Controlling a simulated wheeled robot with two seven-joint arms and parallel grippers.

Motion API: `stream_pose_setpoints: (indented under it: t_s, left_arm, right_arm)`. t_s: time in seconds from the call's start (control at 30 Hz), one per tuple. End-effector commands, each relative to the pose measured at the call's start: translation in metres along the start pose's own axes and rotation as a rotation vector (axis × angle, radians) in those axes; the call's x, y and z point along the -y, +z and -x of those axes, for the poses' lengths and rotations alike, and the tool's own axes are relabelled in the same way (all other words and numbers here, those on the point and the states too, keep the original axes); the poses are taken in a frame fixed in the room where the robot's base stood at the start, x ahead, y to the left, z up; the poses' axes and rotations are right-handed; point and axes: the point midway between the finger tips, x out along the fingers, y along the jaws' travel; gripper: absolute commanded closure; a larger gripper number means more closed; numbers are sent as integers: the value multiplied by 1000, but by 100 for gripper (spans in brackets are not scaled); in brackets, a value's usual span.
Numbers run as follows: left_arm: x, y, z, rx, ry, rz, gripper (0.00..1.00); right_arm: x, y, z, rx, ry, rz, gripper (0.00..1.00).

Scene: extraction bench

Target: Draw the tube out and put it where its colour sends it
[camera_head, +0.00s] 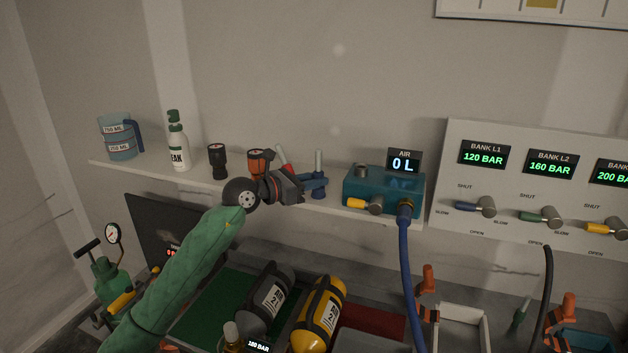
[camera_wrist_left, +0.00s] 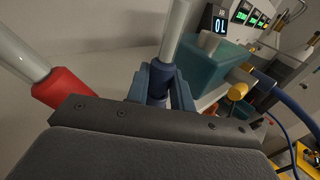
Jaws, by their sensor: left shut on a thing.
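A tube with a pale grey body and a blue lower end (camera_head: 318,160) stands nearly upright at the wall shelf. My left gripper (camera_head: 316,183) reaches it from the left, its blue fingers shut around the blue end. In the left wrist view the tube (camera_wrist_left: 174,35) rises between the two fingers (camera_wrist_left: 160,82). A second tube with a red lower end (camera_head: 281,154) leans just left of it, partly hidden by my gripper; it also shows in the left wrist view (camera_wrist_left: 62,88). Whether the held tube's bottom touches anything is hidden. My right gripper is out of view.
A teal box (camera_head: 383,190) with an AIR display reading 0 L stands right of the tube, a blue hose (camera_head: 406,260) hanging from it. A jug (camera_head: 117,137), a bottle (camera_head: 177,142) and a black cylinder (camera_head: 217,160) stand left. Grey and yellow cylinders (camera_head: 318,312) lie below.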

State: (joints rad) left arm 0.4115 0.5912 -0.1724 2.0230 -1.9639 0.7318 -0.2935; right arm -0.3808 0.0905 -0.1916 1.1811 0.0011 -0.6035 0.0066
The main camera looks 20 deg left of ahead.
Motion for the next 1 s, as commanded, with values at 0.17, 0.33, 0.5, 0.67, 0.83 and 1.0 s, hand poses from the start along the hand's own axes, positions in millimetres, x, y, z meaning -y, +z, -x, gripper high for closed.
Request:
stream_pose_setpoints:
  t_s: [0.17,0.33,0.5,0.67,0.83,1.0]
  left_arm:
    - [0,-1,0,-1,0,0,55]
    - [0,-1,0,0,0,0,51]
    - [0,-2,2,-1,0,0,51]
    - [-1,-5,17,-1,2,-2,51]
    - [-1,-6,43,-2,1,-1,51]
    - [-1,-5,66,-1,1,-1,51]
  right_arm:
    - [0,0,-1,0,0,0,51]
    - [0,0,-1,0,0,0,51]
    - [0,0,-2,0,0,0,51]
    - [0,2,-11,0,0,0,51]
    - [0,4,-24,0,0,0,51]
    - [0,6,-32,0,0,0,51]
